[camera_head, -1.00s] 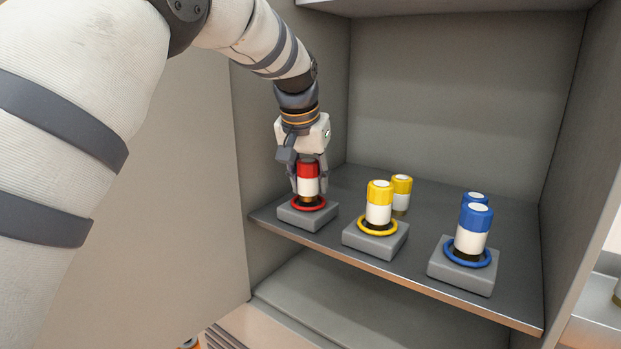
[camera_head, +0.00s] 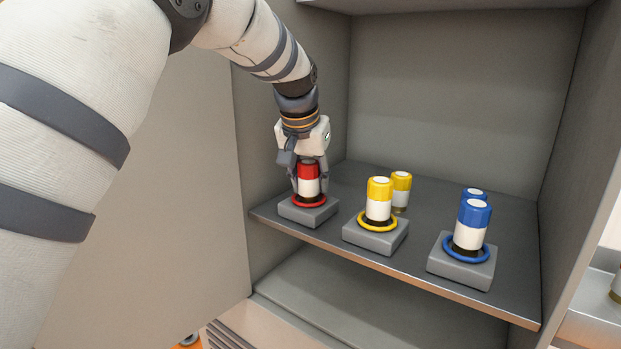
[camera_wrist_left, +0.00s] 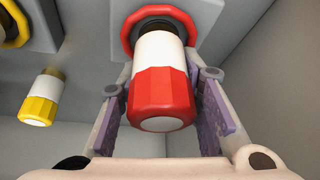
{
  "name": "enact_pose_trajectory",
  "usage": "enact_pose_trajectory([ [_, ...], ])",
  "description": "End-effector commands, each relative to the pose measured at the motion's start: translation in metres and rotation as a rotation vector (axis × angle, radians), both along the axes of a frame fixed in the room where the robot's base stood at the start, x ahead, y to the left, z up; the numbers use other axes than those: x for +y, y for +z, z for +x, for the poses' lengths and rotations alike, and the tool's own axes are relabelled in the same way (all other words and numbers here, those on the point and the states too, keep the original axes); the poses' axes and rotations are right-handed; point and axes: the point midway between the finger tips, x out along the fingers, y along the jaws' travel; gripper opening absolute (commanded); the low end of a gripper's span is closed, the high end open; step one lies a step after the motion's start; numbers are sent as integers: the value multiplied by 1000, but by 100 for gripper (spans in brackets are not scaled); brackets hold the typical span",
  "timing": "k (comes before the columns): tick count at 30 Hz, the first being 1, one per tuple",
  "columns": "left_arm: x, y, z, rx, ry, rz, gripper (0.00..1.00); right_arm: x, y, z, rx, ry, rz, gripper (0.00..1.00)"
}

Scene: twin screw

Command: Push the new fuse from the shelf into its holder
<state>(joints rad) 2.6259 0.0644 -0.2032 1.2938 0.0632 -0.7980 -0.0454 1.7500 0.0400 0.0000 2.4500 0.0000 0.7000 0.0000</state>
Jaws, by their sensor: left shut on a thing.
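A red and white fuse (camera_head: 309,179) stands upright at the holder with a red ring (camera_head: 312,210) on a grey block, at the shelf's left front. My left gripper (camera_head: 310,186) is shut on this red fuse from behind and above. In the left wrist view, the two fingers (camera_wrist_left: 166,100) flank the fuse's red and white body (camera_wrist_left: 160,85). A short dark section shows between the white part and the red ring (camera_wrist_left: 158,22). How deep the fuse sits cannot be told exactly. My right gripper is not in view.
To the right stand a yellow fuse (camera_head: 379,198) in a yellow-ringed holder and a blue fuse (camera_head: 471,224) in a blue-ringed holder. Another yellow fuse (camera_head: 401,188) and another blue fuse (camera_head: 474,194) stand behind. Cabinet walls close in the left, back and right of the shelf (camera_head: 435,205).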

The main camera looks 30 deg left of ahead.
Motion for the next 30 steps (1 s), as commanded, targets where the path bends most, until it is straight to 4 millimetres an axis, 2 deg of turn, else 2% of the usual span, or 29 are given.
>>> enact_pose_trajectory([
  [1,-2,-19,-3,41,3,-11,8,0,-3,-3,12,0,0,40],
  [5,-2,-21,-4,43,3,-12,8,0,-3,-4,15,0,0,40],
  [6,-2,-21,-3,45,4,-13,34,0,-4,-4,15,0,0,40],
  [9,-2,-22,-4,47,4,-13,56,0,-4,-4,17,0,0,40],
  [25,-2,-16,-4,38,2,-10,56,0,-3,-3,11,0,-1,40],
  [28,-3,-2,-8,33,1,-8,56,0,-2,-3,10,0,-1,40],
  [30,-5,15,-14,29,1,-8,56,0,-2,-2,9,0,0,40],
])
